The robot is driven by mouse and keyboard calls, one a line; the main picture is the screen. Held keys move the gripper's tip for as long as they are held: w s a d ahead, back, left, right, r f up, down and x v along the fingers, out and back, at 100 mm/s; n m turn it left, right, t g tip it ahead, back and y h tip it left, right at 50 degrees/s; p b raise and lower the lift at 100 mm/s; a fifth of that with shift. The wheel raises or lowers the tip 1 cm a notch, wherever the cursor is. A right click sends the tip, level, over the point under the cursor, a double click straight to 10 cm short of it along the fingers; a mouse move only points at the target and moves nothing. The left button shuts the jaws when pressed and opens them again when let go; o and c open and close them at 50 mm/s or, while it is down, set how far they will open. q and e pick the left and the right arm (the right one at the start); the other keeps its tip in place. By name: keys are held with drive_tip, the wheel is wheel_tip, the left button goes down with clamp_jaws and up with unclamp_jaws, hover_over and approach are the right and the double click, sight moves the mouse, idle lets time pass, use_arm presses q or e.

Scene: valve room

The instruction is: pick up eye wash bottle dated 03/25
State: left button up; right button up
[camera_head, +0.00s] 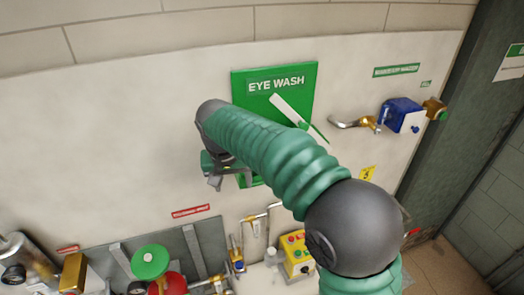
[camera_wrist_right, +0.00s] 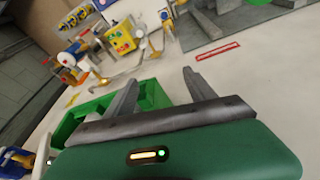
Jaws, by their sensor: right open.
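The green EYE WASH board (camera_head: 275,82) hangs on the pale wall. A narrow white shape with a green end (camera_head: 292,112) lies across it; I cannot tell whether it is a bottle. My right arm covers the board's lower part. My right gripper (camera_head: 215,184) is at the board's lower left, open, with nothing seen between its fingers. In the right wrist view, the gripper (camera_wrist_right: 160,77) has its fingers spread in front of a green open-topped holder (camera_wrist_right: 72,122). No bottle or date is readable. My left gripper is out of view.
A blue valve box (camera_head: 400,115) with brass fittings juts from the wall on the right. Below are a yellow button box (camera_head: 297,258), a green knob (camera_head: 150,261) and gauges with pipes. The wall left of the board is clear.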

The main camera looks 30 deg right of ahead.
drive_tip(key=d+r+m+h, duration=0.1)
drive_tip(key=d+r+m, duration=0.25)
drive_tip(key=r, duration=0.45)
drive_tip(key=d+r+m+h, duration=0.1)
drive_tip(key=d+r+m, duration=0.25)
drive_tip(key=r, duration=0.55)
drive_tip(key=x, duration=1.1)
drive_tip(key=p+x, duration=0.1)
drive_tip(key=x, duration=0.5)
drive_tip(key=shift+w+a+f, duration=0.15)
drive_tip(key=shift+a+f, duration=0.15)
drive_tip(key=shift+f, duration=0.05)
drive_tip(key=shift+c, duration=1.4)
drive_tip(key=shift+a, duration=0.3)
drive_tip(key=c, duration=0.7)
drive_tip(key=shift+r, duration=0.1)
clamp_jaws()
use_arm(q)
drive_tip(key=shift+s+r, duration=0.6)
use_arm(e)
drive_tip(key=shift+d, duration=0.15)
